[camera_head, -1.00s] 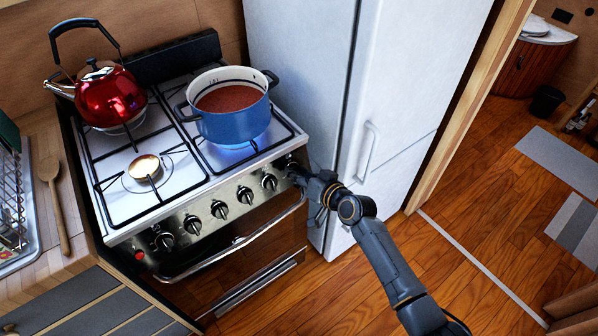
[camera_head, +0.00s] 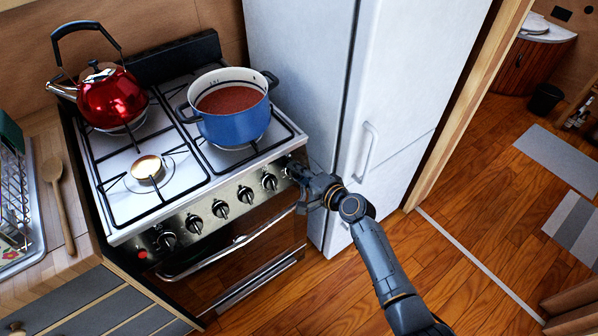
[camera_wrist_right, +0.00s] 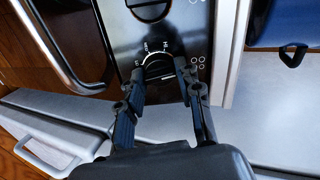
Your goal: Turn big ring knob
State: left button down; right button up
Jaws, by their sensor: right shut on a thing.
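The stove (camera_head: 212,212) has a row of dark knobs along its steel front panel. My right gripper (camera_head: 299,174) is at the right end of that row and is shut on the rightmost knob (camera_wrist_right: 158,68). In the right wrist view the two fingers of the right gripper (camera_wrist_right: 160,78) sit on either side of this round knob, with printed marks around it. In the head view the gripper mostly hides the knob. A blue pot (camera_head: 234,127) of red soup stands on the front right burner, with no flame visible under it. My left gripper is out of view.
A red kettle (camera_head: 111,98) stands on the back left burner. A white fridge (camera_head: 322,95) stands close to the right of the stove. A wooden spoon (camera_head: 62,205) lies on the left counter.

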jog(key=shift+m, duration=0.9)
jog(key=o, duration=1.2)
jog(key=shift+c, duration=0.2)
jog(key=v, duration=1.2)
jog(key=shift+f, duration=0.1)
